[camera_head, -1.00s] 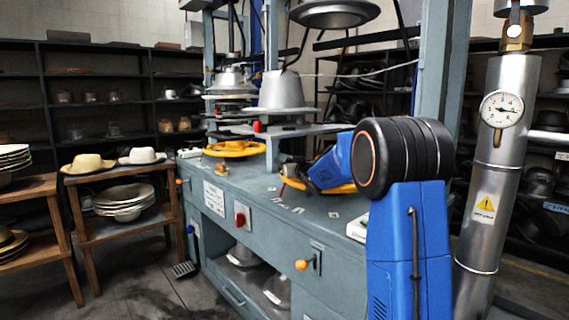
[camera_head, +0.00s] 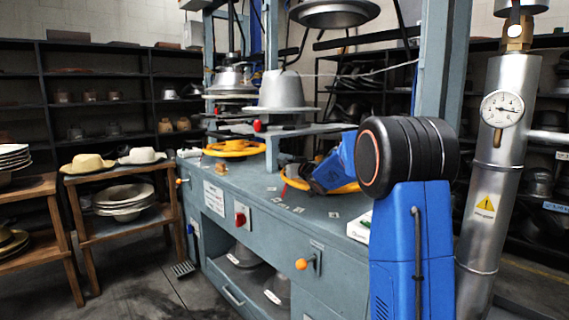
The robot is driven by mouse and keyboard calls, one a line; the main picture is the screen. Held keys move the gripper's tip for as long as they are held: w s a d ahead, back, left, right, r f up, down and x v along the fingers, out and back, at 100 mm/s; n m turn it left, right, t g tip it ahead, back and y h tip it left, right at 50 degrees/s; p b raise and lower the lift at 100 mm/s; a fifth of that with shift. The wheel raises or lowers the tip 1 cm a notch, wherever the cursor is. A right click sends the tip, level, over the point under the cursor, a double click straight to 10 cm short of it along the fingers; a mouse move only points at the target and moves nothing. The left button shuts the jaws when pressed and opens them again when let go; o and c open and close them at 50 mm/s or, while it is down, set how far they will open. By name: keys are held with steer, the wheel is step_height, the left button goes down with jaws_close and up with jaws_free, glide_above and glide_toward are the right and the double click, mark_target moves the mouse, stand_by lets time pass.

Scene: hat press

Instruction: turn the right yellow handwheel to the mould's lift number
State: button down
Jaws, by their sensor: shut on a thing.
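The right yellow handwheel (camera_head: 345,188) lies flat on the grey-blue press bench, mostly hidden behind my blue arm. Its yellow rim shows on both sides of the arm. My gripper (camera_head: 293,174) is at the wheel's left side, low over the bench, small and partly hidden by my arm; it is shut on the handwheel. A red pointer-like piece (camera_head: 284,187) stands beside it. The grey mould (camera_head: 281,90) sits on the press plate above. I cannot read any lift number on it. Small white marks (camera_head: 298,210) lie on the bench around the wheel, too small to read.
Another yellow handwheel (camera_head: 235,147) lies farther left on the bench. A blue-grey press post (camera_head: 432,75) and a silver pipe with a gauge (camera_head: 502,109) stand at the right. Wooden stands with hats (camera_head: 88,163) are at the left.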

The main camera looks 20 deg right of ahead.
steer(key=shift+s+d+n+y, duration=0.1)
steer(key=shift+s+n+y, duration=0.3)
steer(key=shift+s+y, duration=0.35)
steer(key=shift+n+g+y, duration=0.3)
steer(key=shift+n+y, duration=0.4)
steer(key=shift+y, duration=0.25)
steer(key=v, duration=0.3)
steer(key=a+v, duration=0.1)
steer(key=v, duration=0.1)
steer(key=shift+s+d+f, duration=0.1)
steer(key=shift+s, duration=0.3)
steer(key=shift+v, duration=0.85)
steer(key=shift+s, duration=0.2)
steer(key=shift+a, duration=0.25)
steer(key=c, duration=1.6)
jaws_free()
steer(key=shift+a, duration=0.2)
steer(key=shift+d, duration=0.35)
